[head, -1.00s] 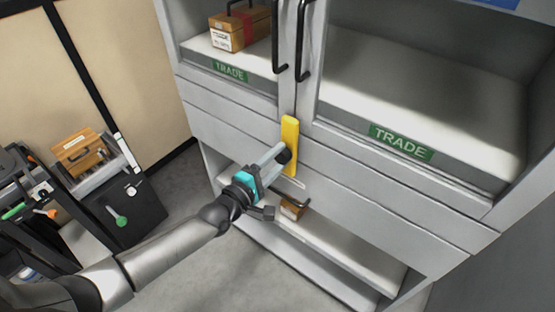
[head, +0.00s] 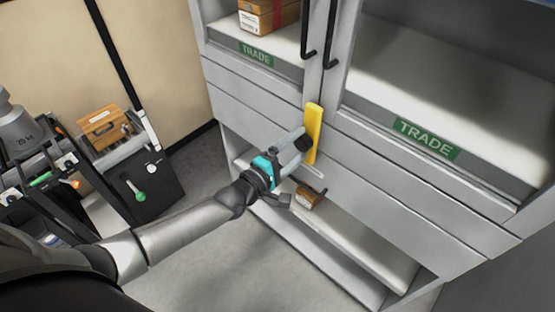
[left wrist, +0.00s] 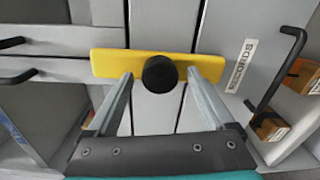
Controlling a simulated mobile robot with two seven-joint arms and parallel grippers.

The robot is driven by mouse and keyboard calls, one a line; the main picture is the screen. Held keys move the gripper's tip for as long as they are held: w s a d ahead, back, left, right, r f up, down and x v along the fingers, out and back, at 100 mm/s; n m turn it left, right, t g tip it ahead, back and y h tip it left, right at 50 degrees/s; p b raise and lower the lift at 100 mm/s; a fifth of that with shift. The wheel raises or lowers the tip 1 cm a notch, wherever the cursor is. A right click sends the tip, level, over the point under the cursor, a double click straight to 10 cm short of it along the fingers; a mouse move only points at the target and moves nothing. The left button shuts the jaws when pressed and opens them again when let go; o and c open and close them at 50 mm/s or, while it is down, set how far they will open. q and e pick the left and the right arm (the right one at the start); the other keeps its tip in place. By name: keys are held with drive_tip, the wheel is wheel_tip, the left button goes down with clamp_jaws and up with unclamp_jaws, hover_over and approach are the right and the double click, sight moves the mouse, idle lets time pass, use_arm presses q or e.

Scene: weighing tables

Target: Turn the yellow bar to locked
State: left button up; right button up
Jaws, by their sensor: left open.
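The yellow bar (head: 313,128) stands upright at the lower end of the seam between the two cabinet doors, with a black knob (head: 303,143) at its front. In the left wrist view the bar (left wrist: 112,63) lies across the picture, behind the round black knob (left wrist: 160,75). My left gripper (head: 300,148) is open in front of the bar. In the left wrist view its fingers (left wrist: 160,84) are on either side of the knob, with a visible gap to it on both sides. Whether the fingertips touch the bar cannot be told. My right gripper is not in view.
The grey cabinet has black door handles (head: 330,35) above the bar and a green TRADE label (head: 427,138) at right. A small wooden box (head: 308,196) sits on the open lower shelf. A cart with a wooden box (head: 102,125) stands at left. Floor between is clear.

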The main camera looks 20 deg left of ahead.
use_arm(q)
drive_tip(key=p+v, duration=0.1)
drive_tip(key=v, duration=1.3)
drive_tip(key=shift+s+a, duration=0.15)
drive_tip(key=shift+s, duration=0.2)
drive_tip(key=s+a+f+m+g+y+b, duration=0.1)
drive_tip(key=s+a+f+m+g+y, duration=0.25)
drive_tip(key=f, duration=0.95)
drive_tip(key=s+a+f+m+g+y+b, duration=0.1)
drive_tip(key=s+f+m+g, duration=0.35)
drive_tip(key=f, duration=0.85)
drive_tip(key=s+d+f+m+g+b, duration=0.1)
drive_tip(key=s+d+f+m+g, duration=0.1)
drive_tip(key=s+f+m, duration=0.3)
drive_tip(key=s+d+f+m+g+y+b, duration=0.1)
drive_tip(key=s+d+f+m+g, duration=0.2)
drive_tip(key=s+f, duration=0.8)
drive_tip(key=s+m+g, duration=0.2)
drive_tip(key=s, duration=0.5)
drive_tip(key=shift+s+d+f+g, duration=0.3)
drive_tip(key=shift+d+f, duration=0.05)
drive_tip(key=shift+y, duration=0.25)
